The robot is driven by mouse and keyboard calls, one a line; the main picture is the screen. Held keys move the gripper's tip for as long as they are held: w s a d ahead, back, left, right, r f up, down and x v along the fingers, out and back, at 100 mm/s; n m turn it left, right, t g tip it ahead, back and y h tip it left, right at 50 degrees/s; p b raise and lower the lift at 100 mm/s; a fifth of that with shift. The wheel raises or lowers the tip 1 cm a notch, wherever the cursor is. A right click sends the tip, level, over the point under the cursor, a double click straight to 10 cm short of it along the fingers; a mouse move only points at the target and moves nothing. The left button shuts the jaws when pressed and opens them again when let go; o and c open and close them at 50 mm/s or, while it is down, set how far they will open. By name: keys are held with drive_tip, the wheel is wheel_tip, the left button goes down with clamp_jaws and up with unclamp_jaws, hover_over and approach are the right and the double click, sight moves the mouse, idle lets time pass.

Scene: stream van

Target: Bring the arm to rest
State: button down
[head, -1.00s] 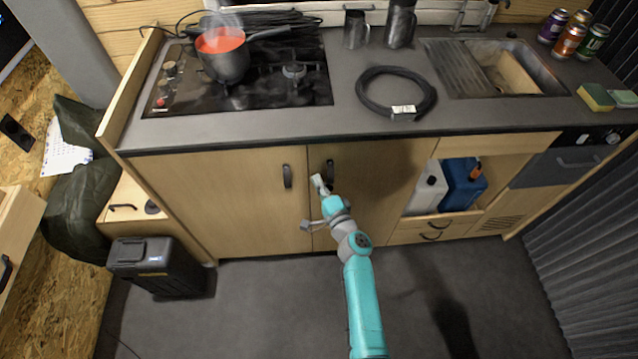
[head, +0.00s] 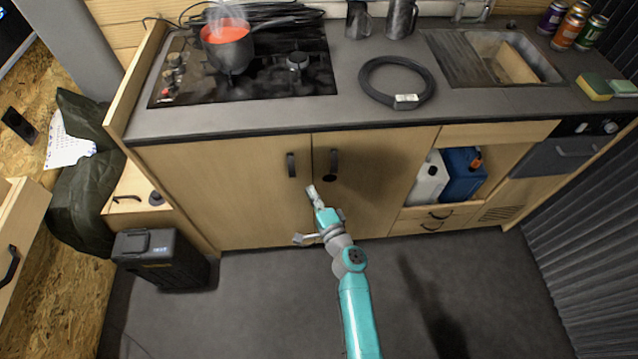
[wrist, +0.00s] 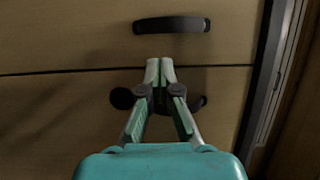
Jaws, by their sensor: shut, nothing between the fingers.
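My gripper (head: 310,190) is in front of the cabinet doors under the counter, low and near the seam between the left door (head: 235,195) and the right door (head: 375,170). Its fingers are together and empty; they also show closed in the wrist view (wrist: 160,66). The left door's dark handle (head: 291,165) is just above and left of the fingertips, and the right door's handle (head: 334,163) is above and right. In the wrist view a dark handle (wrist: 171,25) lies beyond the fingertips, apart from them. Both doors look shut.
The counter (head: 240,120) carries a steaming pot of red liquid (head: 228,52) on the hob, a coiled black cable (head: 365,78) and a sink. Two canisters (head: 463,176) stand in an open niche. A black box (head: 160,260) is on the floor at left. The middle floor (head: 260,310) is clear.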

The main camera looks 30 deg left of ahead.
drive_tip(key=shift+s+a, duration=0.25)
drive_tip(key=shift+s, duration=1.05)
drive_tip(key=shift+s+a, duration=0.2)
drive_tip(key=shift+s, duration=1.05)
drive_tip(key=s+d+f+n+t+h, duration=0.1)
drive_tip(key=s+d+f+h, duration=0.15)
drive_tip(key=d, duration=0.55)
drive_tip(key=s+d+f+t+h, duration=0.1)
drive_tip(key=s+d+f+h, duration=0.2)
drive_tip(key=d, duration=0.6)
drive_tip(key=s+d+n+h, duration=0.1)
drive_tip(key=s+d+h, duration=0.1)
drive_tip(key=s+d, duration=0.45)
drive_tip(key=s+d+n+h, duration=0.15)
drive_tip(key=s+d, duration=0.25)
drive_tip(key=d, duration=0.5)
drive_tip(key=s+d+r+n+t+h, duration=0.1)
drive_tip(key=s+d+r+n+h, duration=0.1)
drive_tip(key=s+d+r, duration=0.4)
drive_tip(key=s+d+r+n+t+h, duration=0.1)
drive_tip(key=s+d+r+h, duration=0.2)
drive_tip(key=s+d+r, duration=0.3)
drive_tip(key=s+r, duration=0.5)
drive_tip(key=r, duration=0.4)
drive_tip(key=shift+s+d+n+h, duration=0.2)
drive_tip(key=shift+s+n+h, duration=0.15)
drive_tip(key=shift+h, duration=0.05)
drive_tip(key=shift+r, duration=0.1)
